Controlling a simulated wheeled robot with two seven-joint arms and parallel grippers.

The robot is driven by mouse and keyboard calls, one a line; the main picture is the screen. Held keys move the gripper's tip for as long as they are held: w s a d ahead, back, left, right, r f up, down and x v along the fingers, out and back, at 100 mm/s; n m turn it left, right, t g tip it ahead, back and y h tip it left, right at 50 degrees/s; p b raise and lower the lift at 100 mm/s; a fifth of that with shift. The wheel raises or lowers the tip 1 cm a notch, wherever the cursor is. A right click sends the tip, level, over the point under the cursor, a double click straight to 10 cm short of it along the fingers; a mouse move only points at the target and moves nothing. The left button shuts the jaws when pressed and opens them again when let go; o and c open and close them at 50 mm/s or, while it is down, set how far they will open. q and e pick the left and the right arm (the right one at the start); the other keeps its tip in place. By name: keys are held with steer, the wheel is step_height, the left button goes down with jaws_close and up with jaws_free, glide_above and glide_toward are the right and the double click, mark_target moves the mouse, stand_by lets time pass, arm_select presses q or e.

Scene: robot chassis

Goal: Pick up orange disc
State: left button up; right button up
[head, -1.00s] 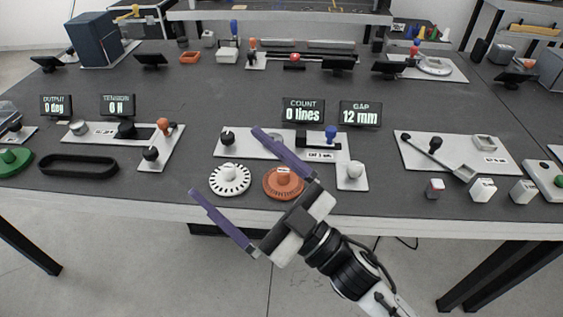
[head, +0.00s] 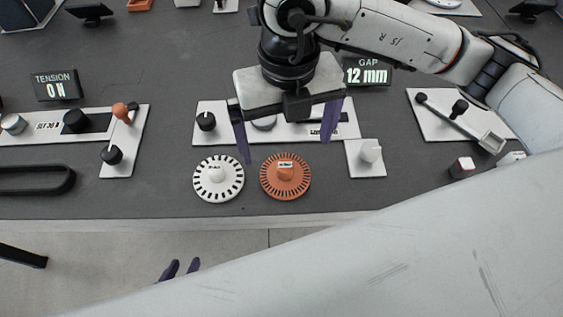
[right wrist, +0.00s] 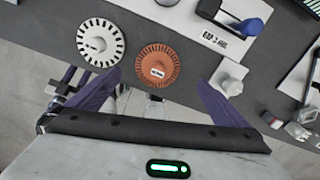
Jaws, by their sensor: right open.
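The orange disc (head: 286,176), notched with a central knob, lies flat on the dark table near the front edge. It also shows in the right wrist view (right wrist: 157,66). My right gripper (head: 286,151) is open and empty above the table, its purple fingers pointing down on either side of the disc's far side. In the right wrist view the disc appears ahead between my right fingers (right wrist: 158,80), apart from both. My left gripper (head: 181,268) shows only two separated purple fingertips below the table edge; an arm link of mine hides the rest.
A white notched disc (head: 218,178) lies close left of the orange one. A white knob plate (head: 368,156) stands to the right. A panel with knobs (head: 205,137) lies behind, partly under my right gripper. The table's front edge (head: 150,222) is close.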

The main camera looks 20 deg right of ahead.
mark_target(284, 163)
steer(key=f, duration=0.2)
steer(key=shift+s+f, duration=0.2)
steer(key=shift+f, duration=0.1)
steer(key=shift+w+a+f, duration=0.1)
steer(key=shift+a+f, duration=0.05)
steer(key=shift+f, duration=2.8)
steer(key=c, duration=1.2)
